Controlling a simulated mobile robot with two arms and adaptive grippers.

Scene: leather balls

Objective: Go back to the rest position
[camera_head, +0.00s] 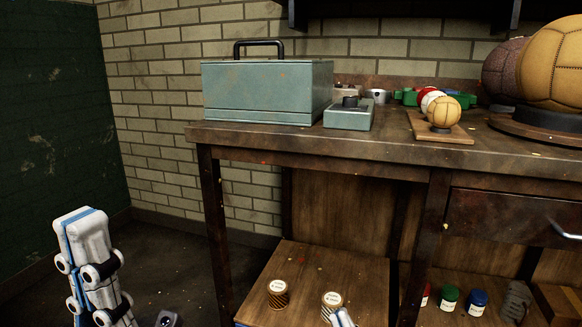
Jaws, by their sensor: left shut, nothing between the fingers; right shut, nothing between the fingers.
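My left gripper (82,216) stands in the lower left of the head view, over the dark floor and left of the workbench (365,152). Its white fingers point up, are together and hold nothing. My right gripper (341,317) shows only as a small white tip at the bottom edge, in front of the bench's lower shelf (340,270). It is shut with nothing visible in it; the rest of it is out of frame.
A blue-grey metal box (262,92) and a small grey box (348,115) stand on the bench. A small tan ball (443,111) and large leather balls (552,65) sit to the right. Tins (278,293) stand below. The floor at left is clear.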

